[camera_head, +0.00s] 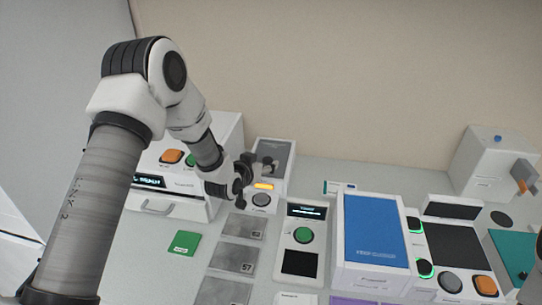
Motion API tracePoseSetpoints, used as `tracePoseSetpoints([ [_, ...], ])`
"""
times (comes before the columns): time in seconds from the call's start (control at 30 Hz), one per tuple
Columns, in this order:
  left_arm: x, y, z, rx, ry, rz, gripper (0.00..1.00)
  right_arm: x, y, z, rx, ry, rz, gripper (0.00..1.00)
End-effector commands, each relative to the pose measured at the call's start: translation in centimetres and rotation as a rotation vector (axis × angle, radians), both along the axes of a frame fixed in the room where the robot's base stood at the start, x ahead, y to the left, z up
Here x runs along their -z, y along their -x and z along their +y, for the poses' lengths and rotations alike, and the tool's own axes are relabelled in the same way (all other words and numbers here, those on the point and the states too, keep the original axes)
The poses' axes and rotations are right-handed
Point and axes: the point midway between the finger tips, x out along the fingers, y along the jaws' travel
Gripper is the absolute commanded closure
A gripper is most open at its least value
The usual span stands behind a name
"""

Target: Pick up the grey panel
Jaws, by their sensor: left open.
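Several flat grey panels lie in a column on the table: a far one (241,227), a middle one marked 57 (234,258) and a near one (222,291) at the bottom edge. I cannot tell which is the task's grey panel. My left gripper (262,165) is open, with its dark fingers in front of a small white device (278,181) with a grey top, a yellow light and a round button. It is beyond and above the flat panels, and nothing shows between its fingers. I cannot tell whether it touches the device.
A white machine (170,208) with a handle stands behind my left arm. A green card (184,243) lies left of the panels. A green-button device (303,238), a blue-topped box (373,230) and a dark-screen console (455,248) crowd the right. Bare table surrounds the green card.

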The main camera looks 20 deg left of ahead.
Motion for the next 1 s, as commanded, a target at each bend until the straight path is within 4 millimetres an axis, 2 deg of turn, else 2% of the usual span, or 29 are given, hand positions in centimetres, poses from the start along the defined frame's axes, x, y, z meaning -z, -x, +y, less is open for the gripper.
tracePoseSetpoints([
  [0.07, 0.1, -1.4, -0.1, 0.001, -0.003, 0.0, 0.39, -1.5, 0.0, 0.0, 0.0, 0.0, 0.0, 1.0],
  [0.2, 1.2, -3.3, -0.1, 0.0, -0.001, -0.001, 0.39, -1.7, 0.0, 0.0, 0.0, 0.0, -0.001, 1.0],
  [0.4, 1.4, -3.5, -0.1, 0.001, 0.0, -0.001, 0.39, -1.6, 0.0, 0.0, 0.0, 0.0, 0.0, 1.0],
  [0.43, 1.4, -3.5, -0.1, 0.001, 0.0, -0.001, 0.42, -1.6, 0.0, 0.0, 0.0, 0.0, 0.0, 1.0],
  [0.6, 1.4, -3.5, -0.1, 0.001, 0.0, -0.001, 1.0, -1.6, 0.0, 0.0, 0.0, 0.0, 0.0, 1.0],
  [1.0, 1.0, -3.5, -0.1, 0.0, 0.0, -0.002, 1.0, -1.4, 0.0, 0.0, 0.0, 0.0, 0.0, 1.0],
])
